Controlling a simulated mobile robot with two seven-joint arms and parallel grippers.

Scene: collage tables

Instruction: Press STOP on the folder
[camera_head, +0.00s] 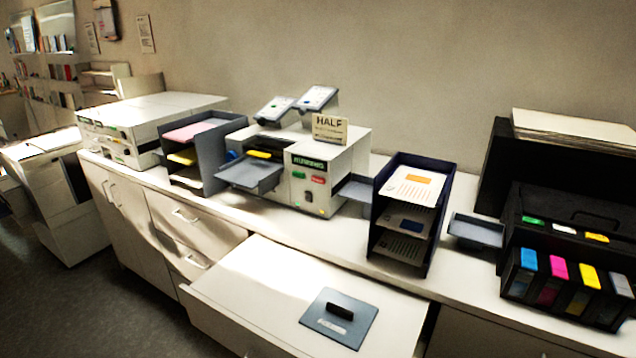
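The folder (340,165) appears to be the white machine in the middle of the counter, with a "HALF" sign (330,130) on top. Its front has a green panel (308,162) whose lettering seems to read "RUNNING". A small red button or label (318,180) sits below the panel; its lettering is too small to read surely. A grey tray (252,174) sticks out from the machine's left side, with a yellow piece at its inner end. Neither of my grippers is in view.
A dark paper rack (421,170) stands right of the folder, a grey rack (222,130) left of it. A black printer (520,230) with coloured cartridges is at right.

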